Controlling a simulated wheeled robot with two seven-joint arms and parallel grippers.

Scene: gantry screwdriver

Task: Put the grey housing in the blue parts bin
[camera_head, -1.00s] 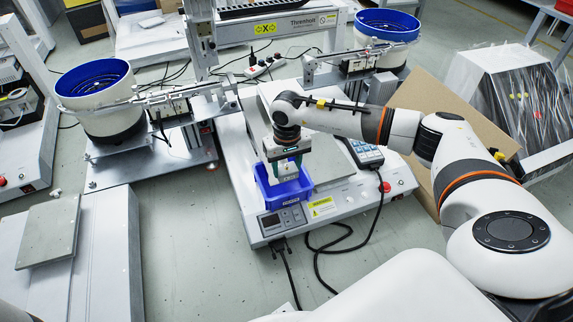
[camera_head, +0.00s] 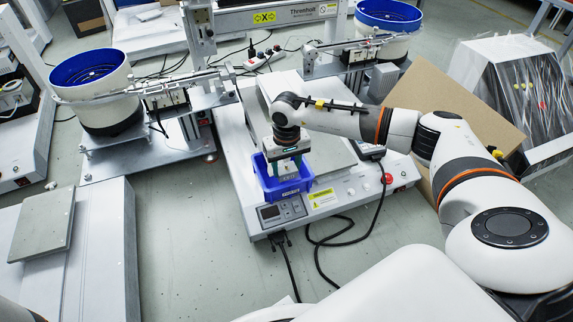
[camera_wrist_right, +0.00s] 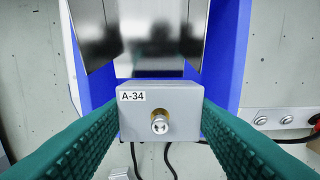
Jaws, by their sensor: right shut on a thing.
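The grey housing (camera_wrist_right: 138,118), a block with an "A-34" label and a round metal fitting on its face, sits between the green finger pads of my right gripper in the right wrist view. My right gripper (camera_head: 286,170) is shut on it and points down into the mouth of the blue parts bin (camera_head: 290,190). The bin's blue walls also show on both sides of the housing in the right wrist view (camera_wrist_right: 230,60). The housing is mostly hidden in the head view, and I cannot tell whether it touches the bin floor. My left gripper is not in view.
The bin stands at the front of a light grey machine with a display (camera_head: 270,212), a yellow label and a red button (camera_head: 387,178). A bowl feeder (camera_head: 92,80) stands at the left, another (camera_head: 388,18) at the back. A cardboard panel (camera_head: 455,115) is behind my right arm.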

